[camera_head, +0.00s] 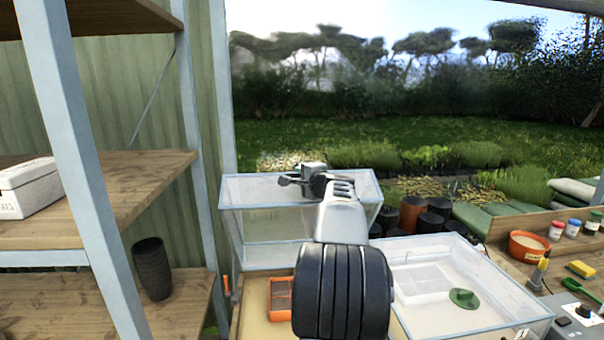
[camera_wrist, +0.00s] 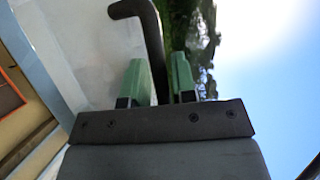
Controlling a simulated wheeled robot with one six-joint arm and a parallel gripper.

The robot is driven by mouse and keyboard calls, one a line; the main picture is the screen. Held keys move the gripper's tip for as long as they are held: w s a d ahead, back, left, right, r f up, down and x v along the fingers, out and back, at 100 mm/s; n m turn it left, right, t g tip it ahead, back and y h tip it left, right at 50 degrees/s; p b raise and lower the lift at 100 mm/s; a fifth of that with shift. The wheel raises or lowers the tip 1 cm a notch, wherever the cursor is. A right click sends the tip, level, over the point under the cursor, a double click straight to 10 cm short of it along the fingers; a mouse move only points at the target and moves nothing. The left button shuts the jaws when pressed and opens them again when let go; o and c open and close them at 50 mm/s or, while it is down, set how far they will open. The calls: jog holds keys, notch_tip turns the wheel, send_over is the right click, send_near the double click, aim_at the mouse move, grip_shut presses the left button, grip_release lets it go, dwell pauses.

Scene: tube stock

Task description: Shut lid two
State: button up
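Two clear-walled boxes with pale frames stand on the bench: the left box (camera_head: 243,225) and the right box (camera_head: 505,297). The left one has a translucent panel at its back that seems to stand raised; I cannot tell its exact angle. No number shows on either. My gripper (camera_head: 305,180) is at the top edge of that panel. In the wrist view, a dark bent handle (camera_wrist: 145,28) runs between the green fingers of my gripper (camera_wrist: 159,75) and nearly fills the gap. The pale translucent panel (camera_wrist: 80,45) is left of them. My arm hides part of the left box.
A green round piece (camera_head: 463,298) and a pale tray lie in the right box. An orange tray (camera_head: 279,300) is left of my arm. Dark pots (camera_head: 428,222) stand behind. A shelf unit (camera_head: 75,140) with a black pot (camera_head: 152,268) is at left. Jars and an orange bowl (camera_head: 528,246) are at right.

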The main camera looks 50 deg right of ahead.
jog(key=shift+w, duration=0.15)
grip_shut()
dwell(0.4)
